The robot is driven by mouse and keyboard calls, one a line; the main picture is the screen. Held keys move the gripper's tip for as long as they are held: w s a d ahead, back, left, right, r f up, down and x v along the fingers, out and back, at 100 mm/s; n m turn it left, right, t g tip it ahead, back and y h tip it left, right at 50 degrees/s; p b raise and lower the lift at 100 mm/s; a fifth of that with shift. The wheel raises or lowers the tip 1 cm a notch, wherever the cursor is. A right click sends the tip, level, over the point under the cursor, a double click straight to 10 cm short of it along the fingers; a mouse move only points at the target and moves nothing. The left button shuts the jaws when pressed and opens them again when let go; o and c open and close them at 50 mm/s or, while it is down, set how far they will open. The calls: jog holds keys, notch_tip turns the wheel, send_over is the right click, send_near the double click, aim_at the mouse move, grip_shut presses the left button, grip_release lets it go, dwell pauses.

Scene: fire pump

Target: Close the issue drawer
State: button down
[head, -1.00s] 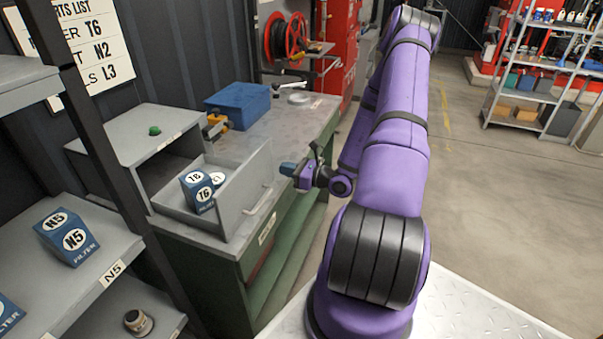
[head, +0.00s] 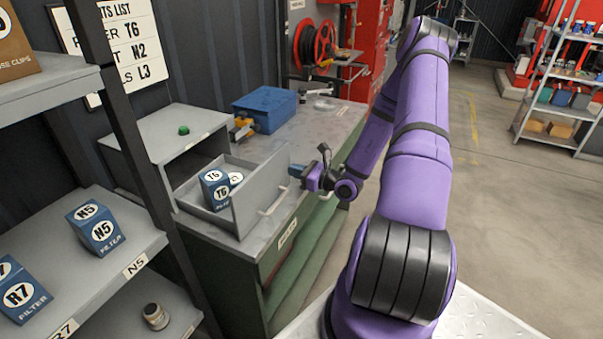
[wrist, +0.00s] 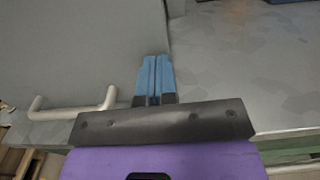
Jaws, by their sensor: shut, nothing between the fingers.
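The issue drawer (head: 262,197) is a grey drawer pulled out of a grey cabinet (head: 160,140) on the workbench. A blue T6 filter box (head: 214,190) and another blue labelled item stand inside it. The drawer's front carries a pale bar handle, which also shows at the left of the wrist view (wrist: 72,112). My gripper (head: 297,171) is shut and empty at the right end of the drawer front. In the wrist view its blue fingers (wrist: 155,78) are together, pointing at the front panel's edge. I cannot tell whether they touch it.
A blue box (head: 266,108) and a yellow-and-black item (head: 242,128) lie on the workbench (head: 318,130) behind the drawer. A green button (head: 184,130) sits on the cabinet top. A shelf with filter boxes (head: 95,225) stands at the left. Open floor lies to the right.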

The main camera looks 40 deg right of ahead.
jog(key=x, duration=2.3)
jog(key=shift+f, duration=0.1)
jog(key=shift+w, duration=0.1)
jog(key=shift+w+a+r, duration=0.1)
jog(key=shift+r, duration=0.15)
